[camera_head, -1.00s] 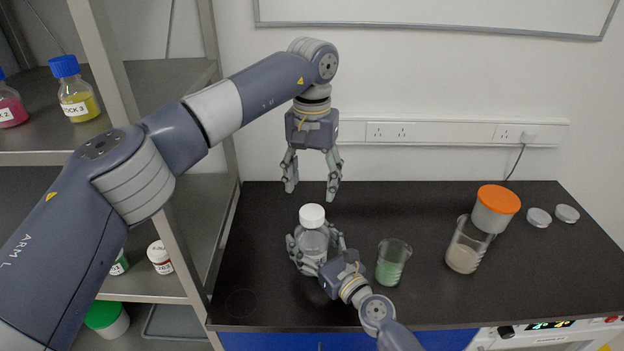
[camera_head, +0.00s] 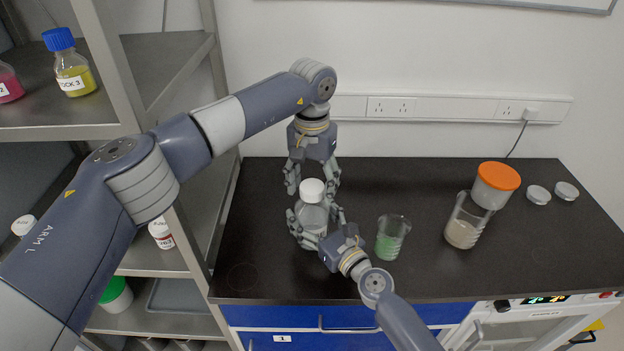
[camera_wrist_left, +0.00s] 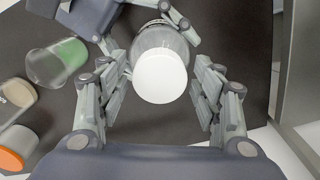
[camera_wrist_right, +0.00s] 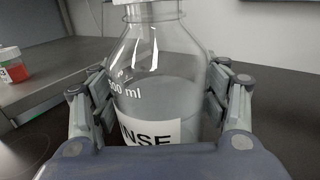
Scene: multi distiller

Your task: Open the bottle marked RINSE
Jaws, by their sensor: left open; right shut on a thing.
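The RINSE bottle (camera_head: 312,214) is clear with a white cap (camera_head: 312,189) and stands upright on the black bench. Part of its label (camera_wrist_right: 152,132) shows in the right wrist view. My right gripper (camera_head: 318,232) is shut around the bottle's body. My left gripper (camera_head: 313,186) points down with its fingers open, over or just behind the cap in the head view. In the left wrist view the white cap (camera_wrist_left: 160,77) lies between the two open fingers, which stand clear of it on both sides.
A beaker of green liquid (camera_head: 390,240) stands right of the bottle. Farther right are a beaker of beige liquid (camera_head: 464,230), an orange-lidded tub (camera_head: 496,185) and two pale lids (camera_head: 538,195). A shelf rack (camera_head: 170,75) with bottles stands at the left.

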